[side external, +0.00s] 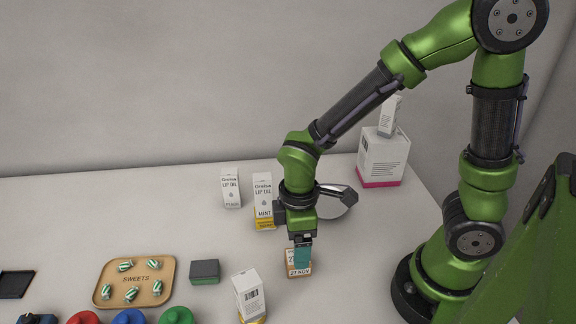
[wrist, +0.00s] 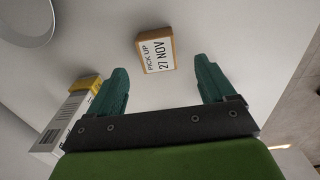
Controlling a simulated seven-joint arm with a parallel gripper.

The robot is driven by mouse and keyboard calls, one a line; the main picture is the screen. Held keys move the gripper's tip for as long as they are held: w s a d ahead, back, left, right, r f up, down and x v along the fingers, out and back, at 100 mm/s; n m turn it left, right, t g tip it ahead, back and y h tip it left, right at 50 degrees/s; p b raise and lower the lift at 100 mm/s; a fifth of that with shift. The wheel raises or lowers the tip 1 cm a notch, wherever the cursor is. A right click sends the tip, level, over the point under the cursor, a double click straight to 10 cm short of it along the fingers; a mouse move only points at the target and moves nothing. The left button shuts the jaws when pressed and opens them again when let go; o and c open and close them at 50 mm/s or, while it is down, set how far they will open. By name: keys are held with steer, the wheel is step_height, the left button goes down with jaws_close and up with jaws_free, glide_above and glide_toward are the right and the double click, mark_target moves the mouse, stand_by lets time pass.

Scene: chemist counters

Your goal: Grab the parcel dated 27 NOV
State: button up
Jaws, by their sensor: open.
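The parcel dated 27 NOV (side external: 299,271) is a small brown box with a white label, standing on the counter below my gripper. In the wrist view the parcel (wrist: 156,54) reads "PICK UP 27 NOV" and lies beyond the fingertips, between their lines. My gripper (side external: 302,248) points down over it, and one teal finger covers part of the label in the side view. In the wrist view my gripper (wrist: 164,82) has its two teal fingers wide apart with nothing between them.
A white carton (side external: 249,294) stands front left. A round grey dish (side external: 336,207) lies behind. A sweets tray (side external: 164,290) and a dark block (side external: 205,271) are left. A large box (side external: 383,158) stands back right.

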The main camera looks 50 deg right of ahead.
steer(key=shift+d+f, duration=0.2)
steer(key=shift+f, duration=2.8)
steer(key=c, duration=1.1)
